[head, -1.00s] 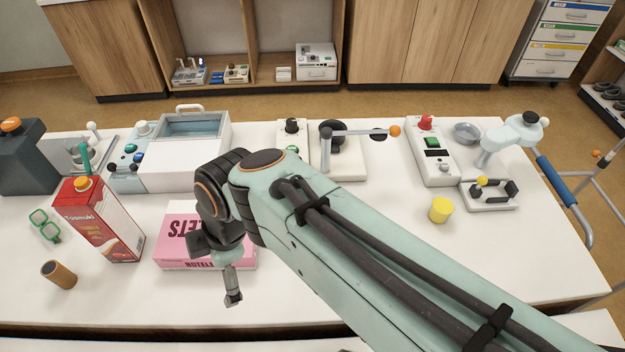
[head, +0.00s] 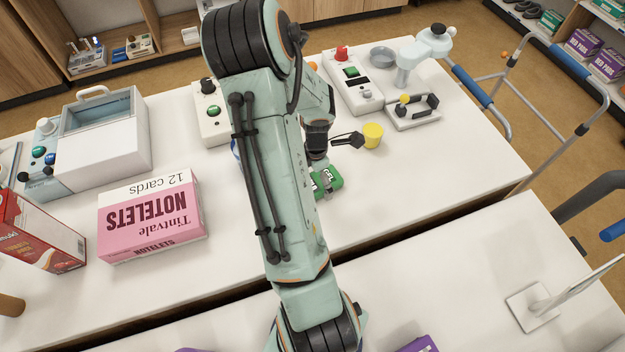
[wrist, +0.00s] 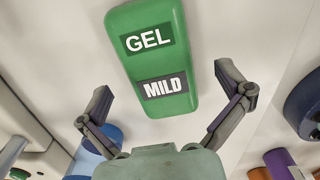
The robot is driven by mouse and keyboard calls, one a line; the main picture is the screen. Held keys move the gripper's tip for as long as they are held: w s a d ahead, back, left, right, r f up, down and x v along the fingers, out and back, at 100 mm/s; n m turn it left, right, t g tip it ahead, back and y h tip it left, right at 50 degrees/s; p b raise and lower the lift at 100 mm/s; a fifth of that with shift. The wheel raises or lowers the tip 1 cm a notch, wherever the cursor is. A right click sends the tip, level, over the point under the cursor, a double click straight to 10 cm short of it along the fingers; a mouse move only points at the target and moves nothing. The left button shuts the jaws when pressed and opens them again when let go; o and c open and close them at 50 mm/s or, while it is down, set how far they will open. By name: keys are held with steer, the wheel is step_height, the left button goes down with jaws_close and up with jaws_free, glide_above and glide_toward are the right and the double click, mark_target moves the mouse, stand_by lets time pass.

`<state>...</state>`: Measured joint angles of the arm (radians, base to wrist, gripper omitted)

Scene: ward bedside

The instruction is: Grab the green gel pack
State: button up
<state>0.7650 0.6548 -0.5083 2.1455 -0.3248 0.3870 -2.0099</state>
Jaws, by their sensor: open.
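The green gel pack (head: 328,181) lies on the white table, partly hidden behind my arm in the head view. In the wrist view the pack (wrist: 152,62) shows its "GEL" and "MILD" labels, face up. My gripper (wrist: 166,85) is open and empty, with one finger to each side of the pack's near part and a gap on both sides. In the head view my gripper (head: 318,150) is just beyond the pack, mostly hidden by its own wrist. The height between fingers and pack is hard to tell.
A yellow cup (head: 373,135) stands close right of my gripper. A pink notelets box (head: 152,218) lies to the left, near a red carton (head: 38,235). A device with a red knob (head: 352,82) stands behind. The table right of the pack is clear.

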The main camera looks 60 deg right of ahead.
steer(key=shift+f, duration=0.7)
steer(key=c, duration=1.3)
